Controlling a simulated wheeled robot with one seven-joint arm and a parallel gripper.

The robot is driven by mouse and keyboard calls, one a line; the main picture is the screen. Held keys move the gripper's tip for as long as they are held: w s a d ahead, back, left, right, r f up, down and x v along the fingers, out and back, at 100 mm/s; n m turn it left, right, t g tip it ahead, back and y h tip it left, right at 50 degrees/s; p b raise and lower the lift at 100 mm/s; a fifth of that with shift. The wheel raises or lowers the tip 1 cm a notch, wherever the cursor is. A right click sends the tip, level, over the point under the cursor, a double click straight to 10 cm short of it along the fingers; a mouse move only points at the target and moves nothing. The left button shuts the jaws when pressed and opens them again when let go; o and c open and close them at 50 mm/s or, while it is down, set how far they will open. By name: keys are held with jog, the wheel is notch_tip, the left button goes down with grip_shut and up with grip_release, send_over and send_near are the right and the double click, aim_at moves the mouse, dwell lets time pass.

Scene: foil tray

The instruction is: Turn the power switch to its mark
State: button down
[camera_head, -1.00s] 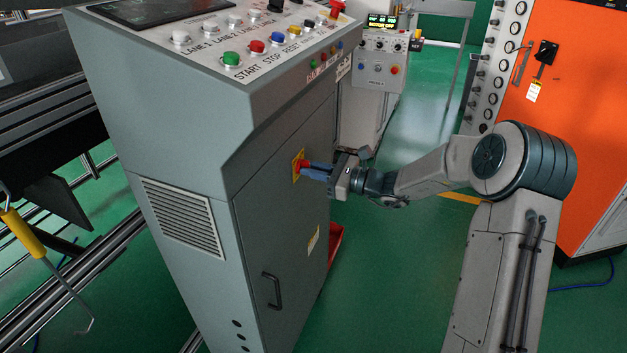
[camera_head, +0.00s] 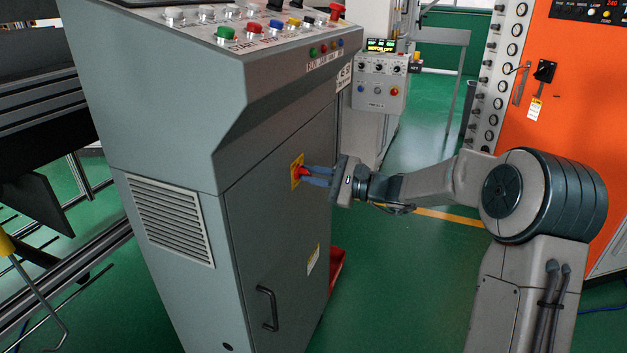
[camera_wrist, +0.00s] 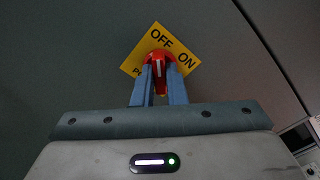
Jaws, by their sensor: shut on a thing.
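The power switch is a red knob (camera_wrist: 160,59) on a yellow plate (camera_wrist: 136,61) marked OFF and ON. In the wrist view the knob's white line points toward OFF, and ON lies to the right. In the head view the red knob (camera_head: 299,173) and yellow plate (camera_head: 296,163) are on the grey cabinet's door. My gripper (camera_head: 307,175) reaches it from the right. Its two blue fingers (camera_wrist: 159,78) are shut on the red knob, one on each side. The fingers hide the knob's lower part and part of the plate's lettering.
The grey cabinet (camera_head: 275,220) has a door handle (camera_head: 268,308) below the switch and a sloped button panel (camera_head: 250,30) on top. A red bin (camera_head: 337,268) sits behind its lower edge. An orange cabinet (camera_head: 570,110) stands at right. Green floor (camera_head: 400,290) is open between.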

dwell(0.4)
jog(key=c, duration=1.5)
grip_release()
jog(key=shift+o, duration=0.2)
jog(key=p+v, duration=0.1)
jog(key=v, duration=1.2)
jog(key=shift+d, duration=0.4)
jog(key=shift+s, duration=0.15)
